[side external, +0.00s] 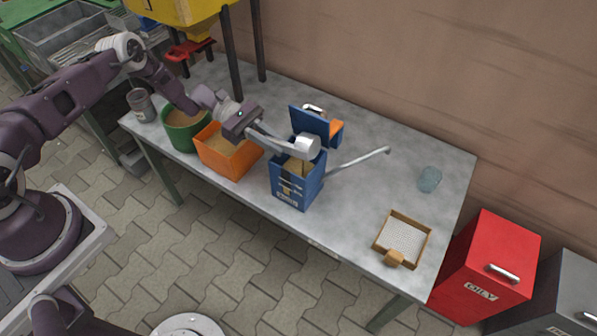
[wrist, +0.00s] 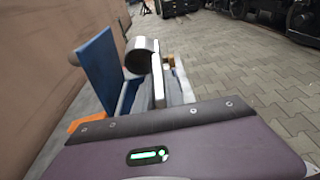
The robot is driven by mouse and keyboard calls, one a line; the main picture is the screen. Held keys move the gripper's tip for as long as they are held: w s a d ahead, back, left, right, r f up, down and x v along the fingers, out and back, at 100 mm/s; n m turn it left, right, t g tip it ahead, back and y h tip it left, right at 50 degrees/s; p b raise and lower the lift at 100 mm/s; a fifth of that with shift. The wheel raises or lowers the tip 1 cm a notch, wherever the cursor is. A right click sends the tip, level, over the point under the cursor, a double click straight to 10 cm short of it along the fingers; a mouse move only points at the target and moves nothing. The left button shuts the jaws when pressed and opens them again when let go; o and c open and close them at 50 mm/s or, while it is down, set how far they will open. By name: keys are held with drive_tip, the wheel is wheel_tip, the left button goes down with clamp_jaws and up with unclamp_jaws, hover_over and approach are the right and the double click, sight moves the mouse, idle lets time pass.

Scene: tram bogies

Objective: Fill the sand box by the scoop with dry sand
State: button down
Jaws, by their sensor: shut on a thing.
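The blue sand box (side external: 297,187) stands near the front edge of the table with its lid (side external: 311,123) raised; brown sand (side external: 299,167) shows inside. My gripper (side external: 281,141) is shut on the grey metal scoop (side external: 307,147) and holds its rounded head over the box opening. The wrist view shows the scoop head (wrist: 141,57) beside the raised blue lid (wrist: 97,70). Whether sand is in the scoop cannot be seen. An orange bin (side external: 226,158) with sand stands left of the box, and a green tub (side external: 182,134) with sand is further left.
A thin grey bar (side external: 358,160) extends right of the box. A blue-grey lump (side external: 429,179) and a wood-framed sieve (side external: 402,238) lie at the right. A dark grey can (side external: 142,105) stands at the left end. Behind the box is an orange item (side external: 336,131). Red bin (side external: 484,267) stands beyond the table.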

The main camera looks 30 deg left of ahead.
drive_tip(key=shift+a+f+h, duration=0.1)
drive_tip(key=shift+f+h, duration=0.2)
drive_tip(key=shift+h, duration=0.3)
idle(0.3)
drive_tip(key=shift+r+h, duration=0.3)
drive_tip(key=shift+h, duration=0.5)
idle(0.5)
